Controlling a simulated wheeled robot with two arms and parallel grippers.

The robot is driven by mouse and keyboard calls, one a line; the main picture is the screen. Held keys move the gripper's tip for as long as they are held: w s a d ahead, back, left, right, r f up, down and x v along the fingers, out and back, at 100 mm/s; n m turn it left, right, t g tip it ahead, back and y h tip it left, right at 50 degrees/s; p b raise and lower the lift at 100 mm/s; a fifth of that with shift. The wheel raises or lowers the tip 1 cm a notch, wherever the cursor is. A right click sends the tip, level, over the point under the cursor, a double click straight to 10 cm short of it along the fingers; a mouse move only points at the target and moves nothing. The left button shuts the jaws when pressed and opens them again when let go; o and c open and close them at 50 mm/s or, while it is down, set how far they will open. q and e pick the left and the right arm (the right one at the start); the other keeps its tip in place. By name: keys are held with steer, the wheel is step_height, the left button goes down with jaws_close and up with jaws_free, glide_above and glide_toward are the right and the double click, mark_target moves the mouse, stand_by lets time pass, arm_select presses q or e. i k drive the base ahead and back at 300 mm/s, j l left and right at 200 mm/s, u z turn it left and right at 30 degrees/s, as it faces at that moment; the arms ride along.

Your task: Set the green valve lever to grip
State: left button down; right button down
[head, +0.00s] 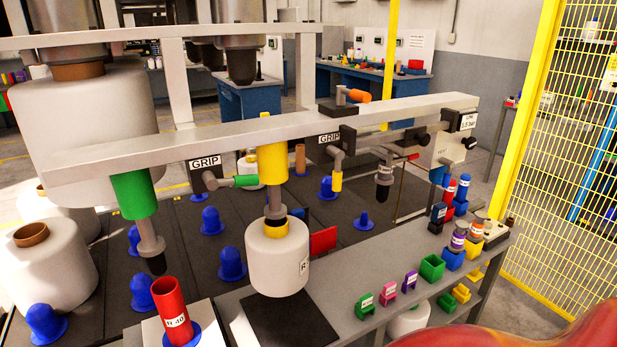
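The green valve lever (245,181) sticks out sideways to the right, about level, from a dark valve body (204,180) under the grey overhead beam (275,127). The lever is left of the yellow hanging cylinder (272,160) and right of the green hanging cylinder (134,195). The lever's right end is close to the yellow cylinder; I cannot tell whether they touch. Neither of my grippers shows in the head view.
A second GRIP valve has a yellow lever (336,181) pointing down. An orange lever (358,95) sits above the beam. A white bobbin (277,262) hangs under the yellow cylinder, above a black pad (285,322). A red tube (172,308) stands at front left. Blue pegs stand behind.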

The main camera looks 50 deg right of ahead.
mark_target(212, 183)
steer(key=z, duration=1.1)
